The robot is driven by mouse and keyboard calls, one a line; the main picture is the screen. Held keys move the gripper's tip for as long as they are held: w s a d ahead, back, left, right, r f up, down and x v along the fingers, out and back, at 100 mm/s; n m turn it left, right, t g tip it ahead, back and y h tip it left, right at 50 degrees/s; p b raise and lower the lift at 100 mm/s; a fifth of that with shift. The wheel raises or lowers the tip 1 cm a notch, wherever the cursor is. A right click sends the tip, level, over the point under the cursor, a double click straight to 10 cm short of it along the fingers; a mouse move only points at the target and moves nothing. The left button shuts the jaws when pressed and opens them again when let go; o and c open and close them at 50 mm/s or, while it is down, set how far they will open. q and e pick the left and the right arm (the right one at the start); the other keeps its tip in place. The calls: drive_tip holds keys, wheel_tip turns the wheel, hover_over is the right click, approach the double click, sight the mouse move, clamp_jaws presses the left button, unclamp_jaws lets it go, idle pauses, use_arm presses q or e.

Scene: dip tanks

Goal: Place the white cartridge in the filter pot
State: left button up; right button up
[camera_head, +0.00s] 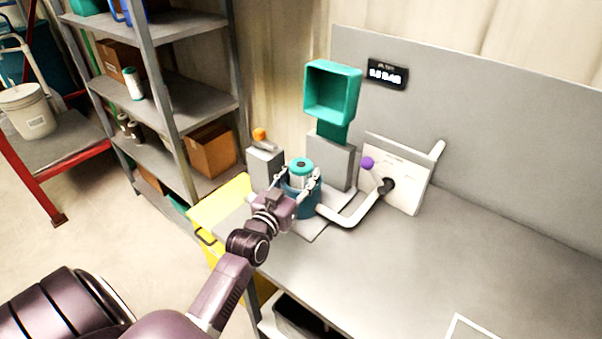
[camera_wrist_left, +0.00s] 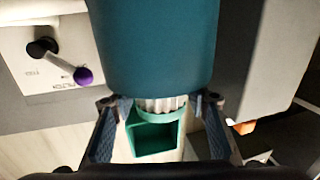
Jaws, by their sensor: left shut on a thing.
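The white cartridge (camera_head: 300,176) has a teal cap and stands upright at the mouth of the blue filter pot (camera_head: 299,205) on the bench. My left gripper (camera_head: 300,181) is shut on the cartridge, one finger on each side. In the left wrist view, which is upside down, the pot (camera_wrist_left: 155,45) fills the upper middle. The white pleats of the cartridge (camera_wrist_left: 161,104) show past its rim, between the fingers of my left gripper (camera_wrist_left: 161,108). The cartridge's lower end is hidden by the pot, so I cannot tell how deep it sits. My right gripper is not in view.
A teal square hood (camera_head: 333,92) stands on a grey post behind the pot. A pipe (camera_head: 352,214) runs right to a white panel (camera_head: 402,178) with a purple-knobbed lever (camera_head: 367,163). A yellow bin (camera_head: 222,205) is left. The bench's right side is clear.

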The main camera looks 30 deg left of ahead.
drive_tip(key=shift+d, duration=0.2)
use_arm(q)
drive_tip(key=o, duration=1.3)
drive_tip(key=shift+f, duration=0.1)
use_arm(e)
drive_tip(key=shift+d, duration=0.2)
use_arm(q)
drive_tip(key=shift+s, duration=0.1)
drive_tip(key=s+d+b, duration=0.1)
drive_tip(key=s+b, duration=0.1)
drive_tip(key=s, duration=0.9)
drive_tip(key=shift+s+d, duration=0.4)
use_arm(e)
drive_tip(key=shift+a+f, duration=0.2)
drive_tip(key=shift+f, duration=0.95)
